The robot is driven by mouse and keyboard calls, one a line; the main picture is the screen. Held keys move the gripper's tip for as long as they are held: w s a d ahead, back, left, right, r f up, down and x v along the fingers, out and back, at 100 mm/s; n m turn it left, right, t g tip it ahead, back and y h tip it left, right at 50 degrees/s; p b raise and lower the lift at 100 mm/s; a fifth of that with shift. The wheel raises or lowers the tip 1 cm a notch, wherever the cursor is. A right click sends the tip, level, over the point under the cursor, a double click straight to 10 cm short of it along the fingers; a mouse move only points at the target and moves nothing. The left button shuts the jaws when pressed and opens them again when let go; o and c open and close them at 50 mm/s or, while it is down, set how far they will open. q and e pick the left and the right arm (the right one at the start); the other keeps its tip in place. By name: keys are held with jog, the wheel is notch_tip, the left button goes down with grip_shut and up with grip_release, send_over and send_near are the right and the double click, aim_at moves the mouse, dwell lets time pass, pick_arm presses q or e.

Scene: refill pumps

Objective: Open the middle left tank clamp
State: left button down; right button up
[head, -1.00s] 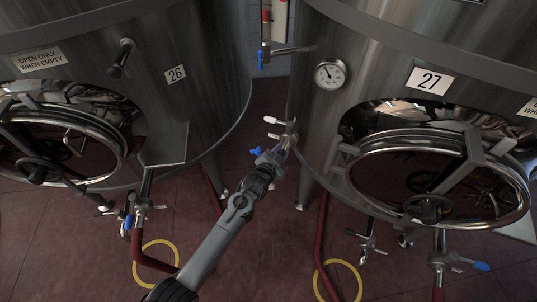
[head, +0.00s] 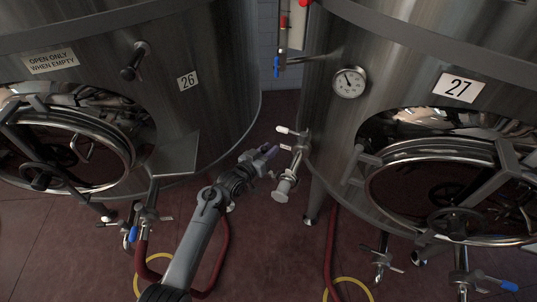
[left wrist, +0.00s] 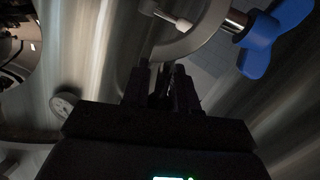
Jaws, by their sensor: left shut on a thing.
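My left gripper (head: 262,160) is between tanks 26 and 27, left of the steel valve outlet (head: 287,183) on tank 27. A white lever (head: 287,131) tops that valve. The outlet's flanged end shows bare and apart from the gripper. In the left wrist view the clamp's grey curved band (left wrist: 205,35) and blue wing nut (left wrist: 270,40) lie just beyond my closed fingers (left wrist: 165,85). The exact grip point is dark. My right gripper is not in view.
Tank 26 (head: 215,50) stands on the left and tank 27 (head: 400,60) on the right, each with a round hatch. A gauge (head: 349,82) is on tank 27. Red hoses (head: 217,260) run below. The floor between the tanks is open.

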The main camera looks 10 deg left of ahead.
pick_arm(q)
jog(key=shift+w+a+f+n, duration=0.1)
jog(key=shift+a+f+n, duration=0.15)
jog(key=shift+a, duration=0.2)
jog(key=c, duration=1)
grip_release()
jog(key=shift+o, duration=0.2)
jog(key=shift+r, duration=0.1)
jog(key=shift+s+a+r, duration=0.1)
jog(key=shift+s+a, duration=0.15)
jog(key=shift+s, duration=0.1)
jog(key=f+p+v, duration=0.1)
jog(key=p+v, duration=0.2)
jog(key=v, duration=0.6)
jog(key=shift+s+a+r, duration=0.25)
jog(key=shift+s+r, duration=0.1)
jog(key=shift+r, duration=0.05)
